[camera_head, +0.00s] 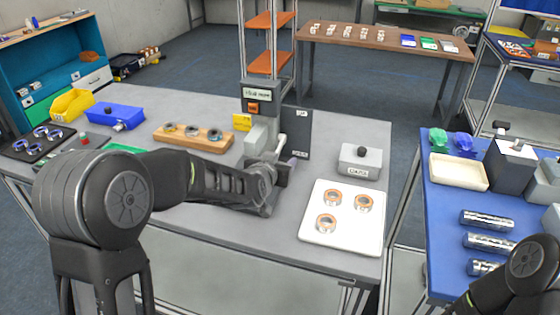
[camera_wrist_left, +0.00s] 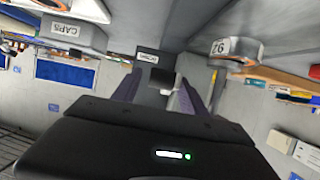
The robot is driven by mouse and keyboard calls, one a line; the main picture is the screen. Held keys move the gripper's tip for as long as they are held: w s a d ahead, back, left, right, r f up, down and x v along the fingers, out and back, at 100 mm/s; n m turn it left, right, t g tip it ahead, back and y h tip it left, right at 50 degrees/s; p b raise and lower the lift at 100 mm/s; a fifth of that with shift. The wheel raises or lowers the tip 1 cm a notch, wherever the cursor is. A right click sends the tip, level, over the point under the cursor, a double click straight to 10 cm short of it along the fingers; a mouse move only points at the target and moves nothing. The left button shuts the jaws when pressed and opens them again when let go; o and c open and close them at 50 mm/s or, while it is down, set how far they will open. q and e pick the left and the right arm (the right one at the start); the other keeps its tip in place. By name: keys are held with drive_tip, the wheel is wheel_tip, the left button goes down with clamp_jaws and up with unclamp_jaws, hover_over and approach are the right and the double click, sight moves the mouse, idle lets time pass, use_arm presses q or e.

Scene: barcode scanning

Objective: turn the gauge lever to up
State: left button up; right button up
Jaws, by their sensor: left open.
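The gauge station (camera_head: 258,135) is a grey block with a small display on a post at the back of the grey table. A pale lever-like handle (camera_head: 282,143) sticks up at its right side. My left gripper (camera_head: 286,166) is open just in front of this handle, its wrist low over the table. In the left wrist view, the two purple-padded fingers (camera_wrist_left: 156,92) are apart, with a dark block (camera_wrist_left: 161,78) showing between or beyond them. Whether they touch the handle cannot be told. The right gripper is out of view; only part of my right arm shows at lower right.
A grey labelled box (camera_head: 360,165) and a white tray (camera_head: 340,240) with copper-coloured rings are to the right. A wooden holder (camera_head: 194,138) with rings and a blue box (camera_head: 114,118) are to the left. A dark panel (camera_head: 297,130) stands behind the handle.

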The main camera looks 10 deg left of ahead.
use_arm(q)
drive_tip(key=shift+d, duration=0.1)
drive_tip(key=c, duration=1.1)
clamp_jaws()
